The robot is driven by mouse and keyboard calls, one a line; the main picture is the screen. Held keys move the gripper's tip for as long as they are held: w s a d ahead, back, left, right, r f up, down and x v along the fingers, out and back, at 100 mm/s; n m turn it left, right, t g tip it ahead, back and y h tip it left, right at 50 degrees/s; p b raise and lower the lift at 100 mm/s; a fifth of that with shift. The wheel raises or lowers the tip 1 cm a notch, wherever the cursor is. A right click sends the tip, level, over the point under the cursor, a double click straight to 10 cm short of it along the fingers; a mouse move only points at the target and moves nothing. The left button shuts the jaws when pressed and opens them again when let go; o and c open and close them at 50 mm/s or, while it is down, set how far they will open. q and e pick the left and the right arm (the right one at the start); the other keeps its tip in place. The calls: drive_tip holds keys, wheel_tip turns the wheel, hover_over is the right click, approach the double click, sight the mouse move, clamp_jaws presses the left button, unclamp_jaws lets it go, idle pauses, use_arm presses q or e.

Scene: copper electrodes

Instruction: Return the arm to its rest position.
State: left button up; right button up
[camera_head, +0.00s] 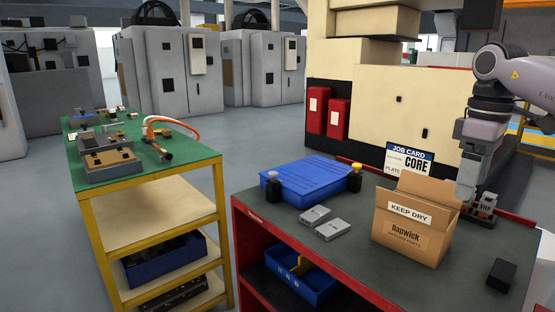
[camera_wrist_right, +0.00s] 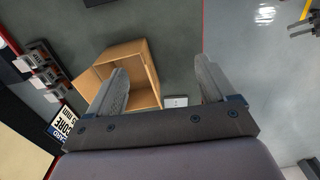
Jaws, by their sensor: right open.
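My right arm (camera_head: 490,110) comes in from the right in the head view and reaches down behind the cardboard box. My right gripper (camera_head: 467,192) is near the box's right side, above the table's back part, partly hidden by the box. In the right wrist view the two fingers of this gripper (camera_wrist_right: 160,85) stand wide apart, with nothing held between them. My left gripper is in neither view.
The open cardboard box (camera_head: 412,238) stands on the dark red-edged table (camera_head: 360,285). A blue bin (camera_head: 310,180), grey blocks (camera_head: 332,230), a black block (camera_head: 501,275) and a job card (camera_head: 409,160) are around it. A dark holder (camera_head: 485,207) sits beside my right gripper.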

drive_tip(key=a+f+n+g+y+b, duration=0.15)
drive_tip(key=a+f+n+y, duration=0.55)
drive_tip(key=a+f, duration=1.2)
drive_tip(key=s+a+f+n+t+y+b, duration=0.1)
drive_tip(key=s+a+f+n+y+b, duration=0.15)
drive_tip(key=s+a+y, duration=0.55)
drive_tip(key=s+a+f+n+y+b, duration=0.1)
drive_tip(key=a+f+n+y, duration=0.15)
drive_tip(key=a, duration=0.95)
drive_tip(key=s+d+f+m+t+h+b, duration=0.25)
drive_tip(key=d+f+m+t+h, duration=0.45)
drive_tip(key=d+f+m+t, duration=0.7)
drive_tip(key=s+d+f+m+g+h+b, duration=0.1)
drive_tip(key=s+d+f+m+h, duration=0.1)
drive_tip(key=s+d+f+h, duration=0.35)
drive_tip(key=s+d+f+m+g+h+b, duration=0.1)
drive_tip(key=s+d+f+m+g+h, duration=0.15)
drive_tip(key=s+f, duration=0.55)
wheel_tip(320, 180, up, 13)
drive_tip(key=d+p, duration=0.2)
drive_tip(key=p, duration=1.5)
drive_tip(key=shift+s+d+n, duration=0.35)
drive_tip(key=shift+s+d, duration=0.05)
drive_tip(key=shift+s, duration=0.05)
